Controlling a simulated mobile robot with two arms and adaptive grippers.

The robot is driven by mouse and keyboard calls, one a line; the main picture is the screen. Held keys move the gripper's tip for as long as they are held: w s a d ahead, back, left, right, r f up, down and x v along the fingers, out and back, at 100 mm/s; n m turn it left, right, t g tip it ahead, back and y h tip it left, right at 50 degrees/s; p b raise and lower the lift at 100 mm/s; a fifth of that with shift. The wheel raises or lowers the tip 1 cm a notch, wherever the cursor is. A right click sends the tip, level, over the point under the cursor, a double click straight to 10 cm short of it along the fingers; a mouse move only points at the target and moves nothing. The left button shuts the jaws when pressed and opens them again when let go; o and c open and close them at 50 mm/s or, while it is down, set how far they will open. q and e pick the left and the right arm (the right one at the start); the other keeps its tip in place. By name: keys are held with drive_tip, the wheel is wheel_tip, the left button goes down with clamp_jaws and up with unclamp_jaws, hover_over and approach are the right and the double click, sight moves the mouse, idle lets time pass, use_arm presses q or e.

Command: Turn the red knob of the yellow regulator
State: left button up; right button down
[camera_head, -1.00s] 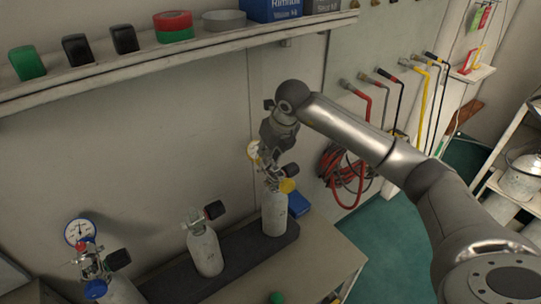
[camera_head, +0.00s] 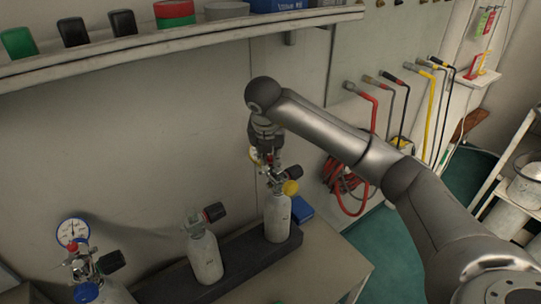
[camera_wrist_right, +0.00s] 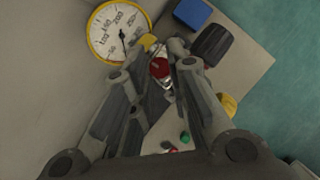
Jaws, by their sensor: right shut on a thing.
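The yellow regulator sits on the rightmost grey cylinder (camera_head: 278,220). Its yellow cap (camera_head: 290,188) faces the front. Its yellow-rimmed gauge (camera_wrist_right: 118,32) shows large at the upper left of the right wrist view, dial facing the camera. The red knob (camera_wrist_right: 160,68) lies between the fingertips of my right gripper (camera_wrist_right: 160,78). In the head view my right gripper (camera_head: 267,148) comes down from above onto the regulator's top, shut on the red knob, which it mostly hides there. My left gripper is not in view.
A bare-valved cylinder (camera_head: 205,258) and one with a blue regulator and gauge (camera_head: 73,232) stand to the left. A shelf (camera_head: 190,41) runs along the wall above. A blue box (camera_head: 302,209) lies beside the right cylinder. Hoses (camera_head: 345,180) hang right.

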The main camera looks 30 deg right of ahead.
idle(0.3)
drive_tip(key=c, duration=1.3)
unclamp_jaws()
drive_tip(key=shift+c, duration=0.2)
drive_tip(key=shift+r, duration=0.1)
drive_tip(key=v, duration=0.7)
drive_tip(key=shift+r, duration=0.15)
drive_tip(key=shift+s+a, duration=0.15)
